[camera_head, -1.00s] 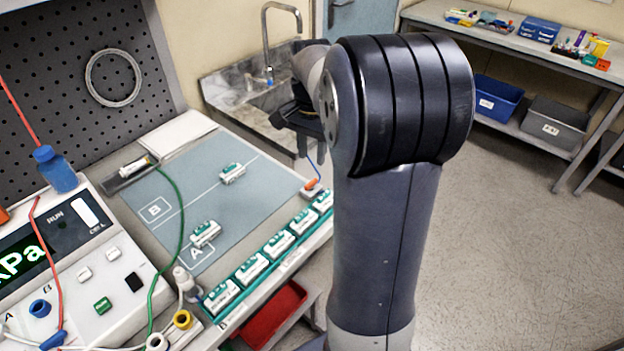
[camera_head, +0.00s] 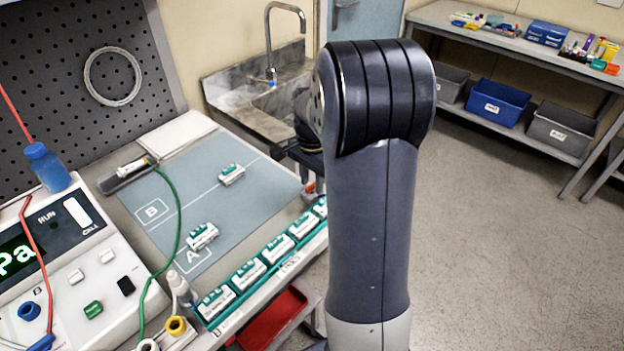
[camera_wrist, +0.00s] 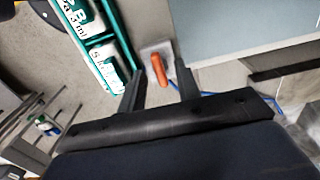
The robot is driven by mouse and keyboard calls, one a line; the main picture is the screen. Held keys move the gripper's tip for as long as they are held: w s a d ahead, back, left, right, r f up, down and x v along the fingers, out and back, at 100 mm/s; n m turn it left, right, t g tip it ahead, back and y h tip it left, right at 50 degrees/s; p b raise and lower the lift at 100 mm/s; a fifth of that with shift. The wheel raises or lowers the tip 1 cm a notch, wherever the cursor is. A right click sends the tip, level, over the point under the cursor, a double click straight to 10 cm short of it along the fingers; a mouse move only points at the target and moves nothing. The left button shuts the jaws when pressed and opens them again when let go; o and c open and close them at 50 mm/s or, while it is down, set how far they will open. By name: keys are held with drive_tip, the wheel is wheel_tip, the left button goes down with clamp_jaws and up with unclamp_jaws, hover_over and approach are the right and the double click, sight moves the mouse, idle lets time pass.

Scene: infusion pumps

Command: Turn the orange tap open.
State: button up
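The orange tap handle (camera_wrist: 160,70) sits on a pale square base in the wrist view, ahead of and between my finger tips. In the head view only a small orange part of the tap (camera_head: 309,189) shows at the mat's right corner, beside my arm. My gripper (camera_wrist: 158,78) is open, with one black finger on each side of the tap in the picture. I see nothing between the fingers other than the tap, and cannot tell how far above it they are. In the head view my gripper is mostly hidden behind my arm. A blue tube runs from near the tap.
A green rack (camera_head: 262,268) of several labelled cartridges lies along the bench edge, close to the tap. The grey-blue mat (camera_head: 160,200) holds two more cartridges. A sink (camera_head: 270,115) stands behind. A red bin (camera_head: 275,318) is below the bench. Floor at right is clear.

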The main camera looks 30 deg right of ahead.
drive_tip(key=shift+f, duration=0.15)
drive_tip(key=shift+c, duration=0.3)
clamp_jaws()
idle(0.3)
drive_tip(key=n, duration=0.4)
drive_tip(key=shift+n+p, duration=0.4)
drive_tip(key=shift+n, duration=2.6)
